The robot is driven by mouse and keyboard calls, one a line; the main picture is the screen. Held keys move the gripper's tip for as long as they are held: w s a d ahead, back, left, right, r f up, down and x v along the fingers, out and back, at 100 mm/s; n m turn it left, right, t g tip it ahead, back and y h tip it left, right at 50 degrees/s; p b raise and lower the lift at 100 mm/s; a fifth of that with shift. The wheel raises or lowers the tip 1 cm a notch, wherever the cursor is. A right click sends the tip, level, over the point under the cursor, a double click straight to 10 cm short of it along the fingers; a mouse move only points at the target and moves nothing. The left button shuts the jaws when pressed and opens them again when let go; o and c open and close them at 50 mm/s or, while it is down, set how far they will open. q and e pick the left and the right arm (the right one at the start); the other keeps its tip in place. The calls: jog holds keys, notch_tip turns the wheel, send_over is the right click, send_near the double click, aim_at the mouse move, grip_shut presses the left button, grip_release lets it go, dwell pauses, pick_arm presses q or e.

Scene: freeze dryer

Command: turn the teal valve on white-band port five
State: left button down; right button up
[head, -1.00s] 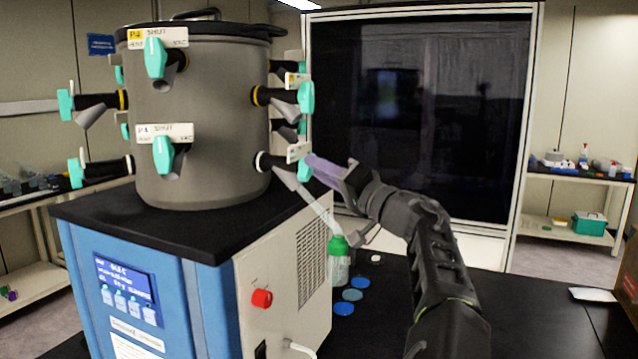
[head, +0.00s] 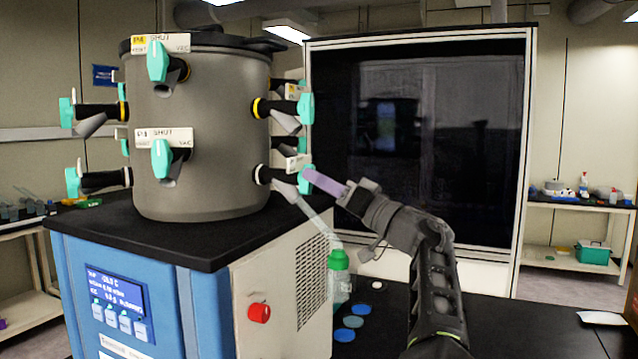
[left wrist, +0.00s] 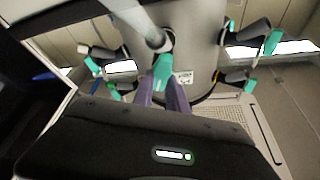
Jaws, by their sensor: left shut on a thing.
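The drum (head: 200,130) of the freeze dryer carries ports with teal valves. The white-band port (head: 262,175) at its lower right has a teal valve (head: 306,181) at its outer end, and a clear tube runs down from it. My left gripper (head: 316,179) reaches in from the right, its purple fingers at this valve. In the left wrist view the two fingers (left wrist: 162,88) close around the teal valve (left wrist: 163,68), so the gripper is shut on it. The fingertips partly hide the valve. The port's label is too small to read. My right gripper is not in view.
A yellow-band port with a teal valve (head: 305,108) sits just above. A green-capped bottle (head: 338,275) stands below, beside several blue discs (head: 345,335) on the black bench. A red knob (head: 259,313) is on the dryer's side. A dark glass-fronted cabinet (head: 420,140) stands behind.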

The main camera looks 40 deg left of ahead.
pick_arm(q)
jog(key=c, duration=1.3)
grip_release()
jog(key=shift+w+d+f, duration=0.1)
jog(key=shift+d+f, duration=0.15)
jog(key=shift+d, duration=0.15)
jog(key=b+v, duration=0.2)
jog(key=v, duration=0.5)
jog(key=shift+o, duration=0.3)
jog(key=shift+r, duration=0.1)
